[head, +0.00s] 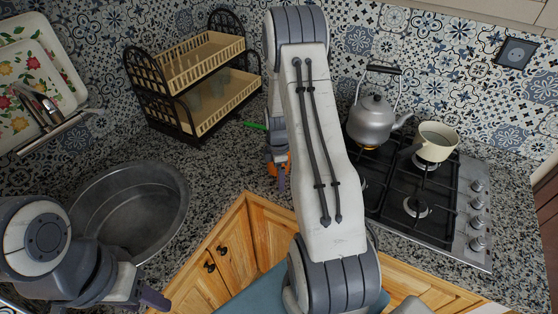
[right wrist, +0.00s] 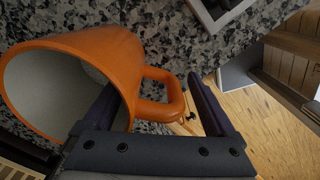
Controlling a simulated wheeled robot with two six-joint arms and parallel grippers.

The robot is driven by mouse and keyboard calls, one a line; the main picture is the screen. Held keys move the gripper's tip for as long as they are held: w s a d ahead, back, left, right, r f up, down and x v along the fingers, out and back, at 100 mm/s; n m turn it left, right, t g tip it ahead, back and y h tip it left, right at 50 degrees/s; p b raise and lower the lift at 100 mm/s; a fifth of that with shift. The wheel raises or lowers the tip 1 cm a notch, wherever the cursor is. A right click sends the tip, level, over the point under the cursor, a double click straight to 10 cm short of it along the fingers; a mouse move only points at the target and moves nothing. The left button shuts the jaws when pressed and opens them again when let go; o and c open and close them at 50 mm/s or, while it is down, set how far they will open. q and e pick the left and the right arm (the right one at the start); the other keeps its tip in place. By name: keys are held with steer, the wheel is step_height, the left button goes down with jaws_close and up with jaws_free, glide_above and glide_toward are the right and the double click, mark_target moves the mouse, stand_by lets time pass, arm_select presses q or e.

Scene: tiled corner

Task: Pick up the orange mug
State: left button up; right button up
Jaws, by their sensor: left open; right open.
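The orange mug (right wrist: 95,52) fills the left of the right wrist view, its pale inside showing. Its handle lies between the two fingers of my open right gripper (right wrist: 152,84). The left finger overlaps the mug's rim; I cannot tell whether it is inside the mug. In the head view only a bit of the orange mug (head: 284,158) shows on the counter, mostly hidden by my right arm. A dark finger of my right gripper (head: 281,178) shows there. My left gripper (head: 150,299) is open and empty, low at the left near the sink.
A round sink (head: 125,205) lies at the left. A two-tier dish rack (head: 195,85) stands behind. A gas stove (head: 440,205) at the right carries a kettle (head: 372,120) and a cream pot (head: 436,146). A small green item (head: 255,126) lies near the rack.

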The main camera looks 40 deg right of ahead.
jaws_close()
steer(key=shift+r, duration=0.15)
step_height(320, 180, up, 4)
steer(key=shift+b, duration=1)
steer(key=s+r+b, duration=0.2)
steer(key=s+r, duration=0.4)
steer(key=s, duration=0.5)
steer(key=shift+s+d+r, duration=0.3)
steer(key=shift+d+r, duration=0.1)
steer(key=c, duration=0.5)
jaws_free()
steer(key=shift+c, duration=0.2)
jaws_close()
steer(key=shift+f, duration=0.1)
